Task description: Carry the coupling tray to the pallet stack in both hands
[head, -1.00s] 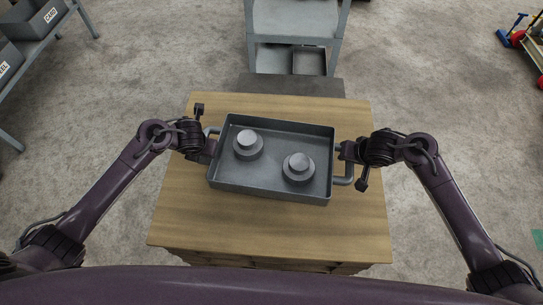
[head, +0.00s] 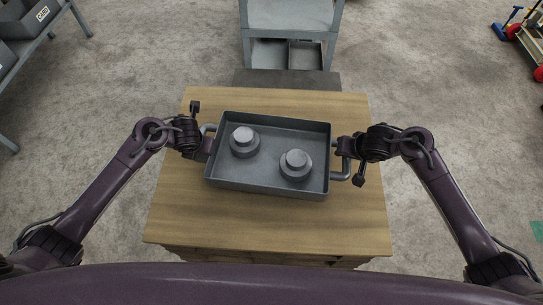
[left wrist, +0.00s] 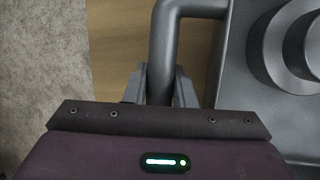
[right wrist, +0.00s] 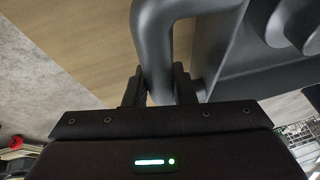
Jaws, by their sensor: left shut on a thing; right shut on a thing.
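The grey coupling tray (head: 268,190) is over the wooden top (head: 270,225) in the head view, with two round stepped couplings (head: 244,141) (head: 295,165) inside it. I cannot tell whether it touches the wood. My left gripper (head: 209,146) is shut on the tray's left handle (left wrist: 180,40), and my right gripper (head: 341,150) is shut on its right handle (right wrist: 152,40). The handle bars pass between the fingers in both wrist views. The wooden top sits on something with dark gaps at its front, perhaps the pallet stack; most of its sides are hidden.
A grey shelf unit (head: 291,20) stands beyond the wooden top, with a dark mat (head: 287,79) before it. A rack with labelled bins (head: 38,18) is at the upper left. A cart with red wheels (head: 537,45) is at the upper right. Concrete floor is clear on both sides.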

